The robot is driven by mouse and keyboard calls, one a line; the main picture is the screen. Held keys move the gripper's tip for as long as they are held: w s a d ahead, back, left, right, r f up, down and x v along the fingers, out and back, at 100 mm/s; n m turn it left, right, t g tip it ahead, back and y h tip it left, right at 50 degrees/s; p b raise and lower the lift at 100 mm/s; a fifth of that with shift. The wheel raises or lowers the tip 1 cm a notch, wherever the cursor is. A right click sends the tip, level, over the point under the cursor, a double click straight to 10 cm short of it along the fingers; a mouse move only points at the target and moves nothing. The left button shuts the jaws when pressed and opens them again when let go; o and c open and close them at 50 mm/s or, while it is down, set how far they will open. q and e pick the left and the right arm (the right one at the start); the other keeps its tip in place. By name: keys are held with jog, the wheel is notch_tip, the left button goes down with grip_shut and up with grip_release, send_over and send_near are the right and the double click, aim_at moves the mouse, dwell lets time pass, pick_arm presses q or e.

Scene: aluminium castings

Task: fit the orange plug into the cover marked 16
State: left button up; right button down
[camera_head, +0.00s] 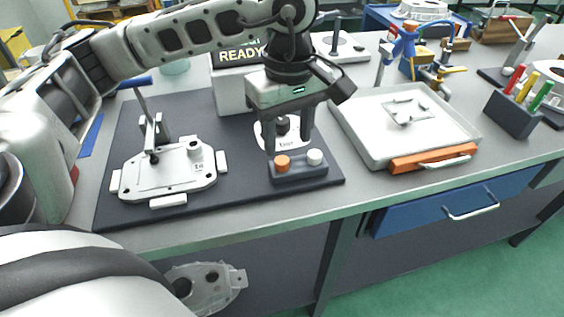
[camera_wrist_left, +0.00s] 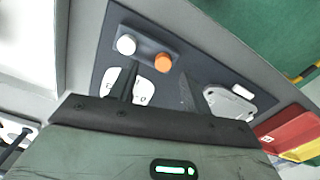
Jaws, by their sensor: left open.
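The orange plug (camera_head: 282,163) stands in a dark grey block (camera_head: 299,177) beside a white plug (camera_head: 314,157). In the left wrist view the orange plug (camera_wrist_left: 163,61) is just beyond the fingers. A light grey cover (camera_head: 168,172) lies at the left of the dark mat; its small mark appears to read 16. It also shows in the left wrist view (camera_wrist_left: 230,102). My left gripper (camera_head: 288,147) is open and empty, pointing down above and slightly behind the block, apart from the plug. My right gripper is not in view.
A smaller white plate (camera_head: 290,140) lies behind the block, partly hidden by my gripper. A toggle clamp (camera_head: 152,130) stands at the cover's back edge. A READY box (camera_head: 230,92) stands behind. A white tray (camera_head: 375,140) with a casting is at the right.

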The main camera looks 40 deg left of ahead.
aim_at(282, 161)
pick_arm(q)
jog(key=f, duration=0.2)
jog(key=a+f, duration=0.1)
jog(key=f, duration=0.1)
jog(key=shift+s, duration=0.2)
jog(key=shift+d+f, duration=0.1)
jog(key=shift+f, duration=0.35)
jog(key=c, duration=1)
grip_shut()
jog(key=shift+r, duration=0.15)
